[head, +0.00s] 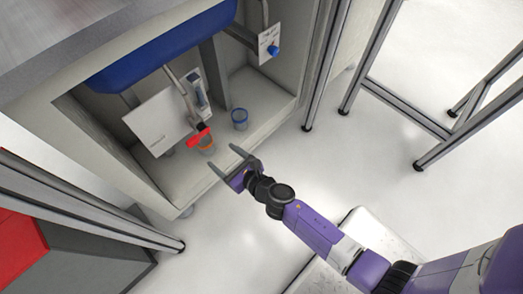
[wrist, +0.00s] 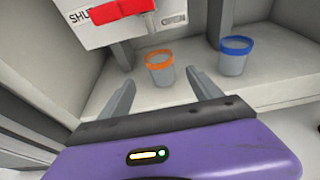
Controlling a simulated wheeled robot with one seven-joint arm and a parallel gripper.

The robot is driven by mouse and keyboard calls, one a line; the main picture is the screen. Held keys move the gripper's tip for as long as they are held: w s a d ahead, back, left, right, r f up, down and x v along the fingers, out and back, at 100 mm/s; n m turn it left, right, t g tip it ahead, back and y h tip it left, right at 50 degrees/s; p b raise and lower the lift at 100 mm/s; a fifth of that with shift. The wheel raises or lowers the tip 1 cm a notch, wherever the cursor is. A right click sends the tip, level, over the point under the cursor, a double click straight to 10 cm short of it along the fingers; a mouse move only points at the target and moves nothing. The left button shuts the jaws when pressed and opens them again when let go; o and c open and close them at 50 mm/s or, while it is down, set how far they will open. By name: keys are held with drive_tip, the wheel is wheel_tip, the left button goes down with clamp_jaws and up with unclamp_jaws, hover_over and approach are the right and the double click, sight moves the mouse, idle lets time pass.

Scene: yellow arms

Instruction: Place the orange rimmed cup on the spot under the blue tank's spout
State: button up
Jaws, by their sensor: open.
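The orange rimmed cup (head: 207,145) stands upright on the cabinet's pale floor, beneath the red valve handle (head: 198,136). It also shows in the wrist view (wrist: 160,68), ahead of my gripper and roughly between the finger directions. The blue tank (head: 165,45) lies across the top of the cabinet, with a pipe running down from it toward the red handle. I cannot clearly see the spout's end or a marked spot. My gripper (head: 228,160) is open and empty at the cabinet's front, short of the cup; its fingers show in the wrist view (wrist: 165,95).
A blue rimmed cup (head: 240,119) stands right of the orange one, also in the wrist view (wrist: 234,56). A white panel (head: 160,118) is left of the handle. Metal frame posts (head: 325,65) stand to the right. The cabinet's front floor strip is bare.

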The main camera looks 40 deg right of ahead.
drive_tip(key=s+a+r+m, duration=0.1)
drive_tip(key=s+r+m, duration=0.2)
drive_tip(key=s+m, duration=0.6)
drive_tip(key=s+a+r+m, duration=0.1)
drive_tip(key=s+r+m, duration=0.3)
drive_tip(key=s+m, duration=0.45)
drive_tip(key=s+d+r+m, duration=0.2)
drive_tip(key=s+r+m, duration=1.2)
drive_tip(key=r+m, duration=0.4)
drive_tip(key=shift+s, duration=0.35)
drive_tip(key=shift+r+m, duration=0.15)
drive_tip(key=shift+m, duration=0.1)
wheel_tip(320, 180, up, 32)
drive_tip(key=p, duration=3.2)
